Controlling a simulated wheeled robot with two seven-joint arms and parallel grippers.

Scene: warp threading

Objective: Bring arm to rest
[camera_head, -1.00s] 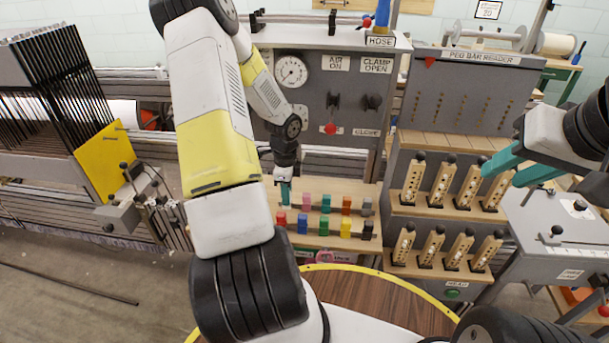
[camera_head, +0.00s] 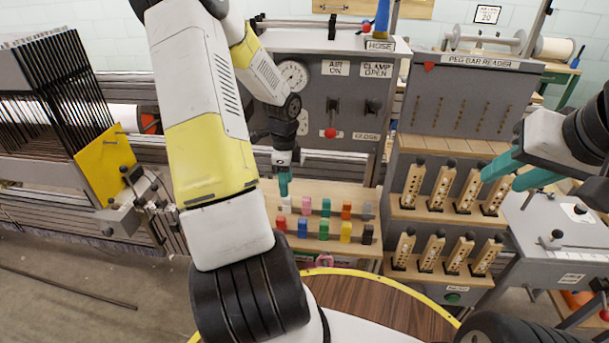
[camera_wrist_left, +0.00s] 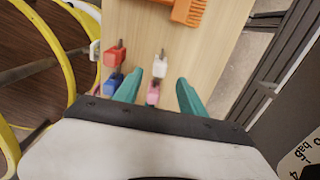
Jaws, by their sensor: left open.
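My left arm reaches across the middle of the head view. Its gripper (camera_head: 284,188) has teal fingers pointing down over the left end of the stepped wooden block rack (camera_head: 270,190). In the left wrist view the left gripper (camera_wrist_left: 158,95) is open, with its two fingers apart and nothing held. A white block (camera_head: 286,206) stands just below the fingers; it also shows in the left wrist view (camera_wrist_left: 160,67). My right gripper (camera_head: 512,172) is at the right of the head view, its two teal fingers apart and empty, in front of the wooden peg bars.
Several coloured blocks, such as a pink one (camera_head: 306,206) and a red one (camera_head: 281,224), stand in two rows. Peg bars (camera_head: 413,184) fill the rack to the right. A grey panel (camera_head: 345,110) with a gauge rises behind. A yellow plate (camera_head: 104,168) is at left.

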